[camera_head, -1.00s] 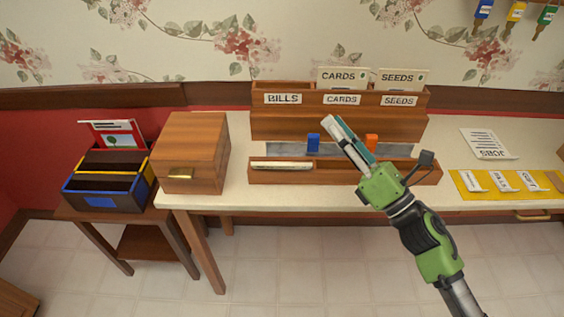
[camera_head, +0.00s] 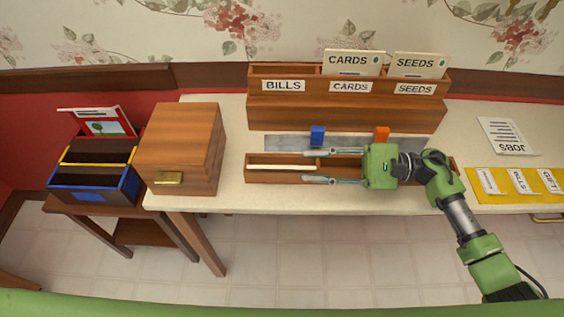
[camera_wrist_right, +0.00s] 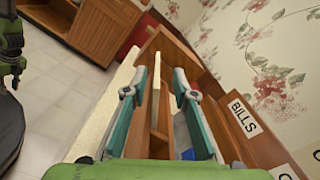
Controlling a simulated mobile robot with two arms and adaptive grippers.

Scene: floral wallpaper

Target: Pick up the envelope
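A cream-white envelope (camera_head: 285,167) stands on edge in the left part of the low wooden front tray (camera_head: 262,180). It shows as a thin upright strip in the right wrist view (camera_wrist_right: 156,90). My right gripper (camera_head: 312,166) points left over the tray, with its two fingers spread. Their tips are near the envelope's right end. In the wrist view the right gripper (camera_wrist_right: 158,90) is open, and the envelope lies in line with the gap between the fingers. I cannot tell whether they touch it.
A stepped wooden sorter (camera_head: 347,115) labelled BILLS, CARDS and SEEDS stands behind the tray. A wooden box (camera_head: 182,145) stands left of the tray. A JOBS sheet (camera_head: 508,137) lies at the right.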

